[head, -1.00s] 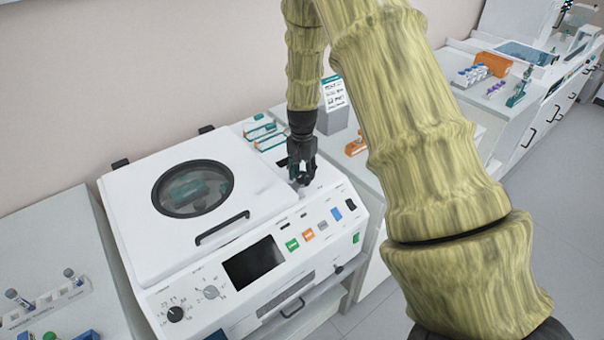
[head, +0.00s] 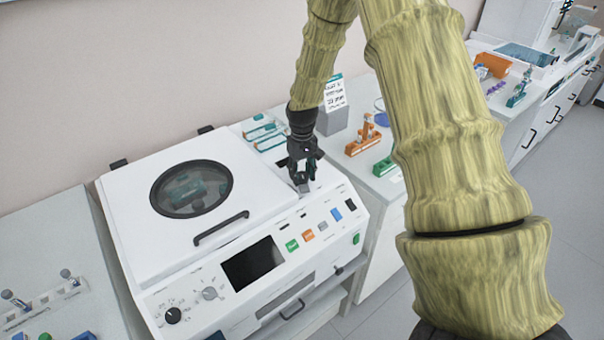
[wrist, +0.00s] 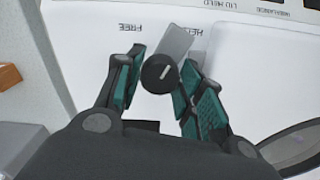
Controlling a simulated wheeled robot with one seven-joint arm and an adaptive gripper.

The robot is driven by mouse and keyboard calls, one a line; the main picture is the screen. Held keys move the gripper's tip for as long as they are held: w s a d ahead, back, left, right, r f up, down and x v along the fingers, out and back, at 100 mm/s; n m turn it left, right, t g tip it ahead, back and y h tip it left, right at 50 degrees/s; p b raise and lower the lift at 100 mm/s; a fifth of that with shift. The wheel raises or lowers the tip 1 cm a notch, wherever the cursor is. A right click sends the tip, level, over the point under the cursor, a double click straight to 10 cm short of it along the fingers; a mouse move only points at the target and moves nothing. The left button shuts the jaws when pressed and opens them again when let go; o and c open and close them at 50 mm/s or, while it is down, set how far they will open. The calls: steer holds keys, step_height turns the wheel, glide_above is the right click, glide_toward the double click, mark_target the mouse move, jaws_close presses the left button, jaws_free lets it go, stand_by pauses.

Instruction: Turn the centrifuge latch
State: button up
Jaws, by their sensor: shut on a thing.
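The centrifuge (head: 150,235) is a white box with a shut lid and a round dark window. Its latch (wrist: 174,44) is a grey lever with a round black hub, on the top surface to the right of the lid. In the wrist view the lever points between the printed words FREE and HELD, closer to HELD. My gripper (wrist: 153,84) is shut on the latch, with teal finger pads on either side of the hub. In the head view my gripper (head: 302,182) points down at the latch, and its fingers partly hide it.
The lid handle (head: 222,228) lies left of my gripper, and the front panel with coloured buttons (head: 308,236) is below it. A white box with a printed label (head: 334,98) stands behind. Orange and green racks (head: 364,140) sit on the counter to the right.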

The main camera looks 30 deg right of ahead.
mark_target(302, 175)
steer(key=n, duration=0.5)
steer(key=shift+w, duration=0.1)
stand_by(0.5)
steer(key=o, duration=1)
steer(key=shift+r, duration=0.1)
step_height(302, 175, up, 12)
steer(key=shift+f, duration=0.1)
stand_by(0.5)
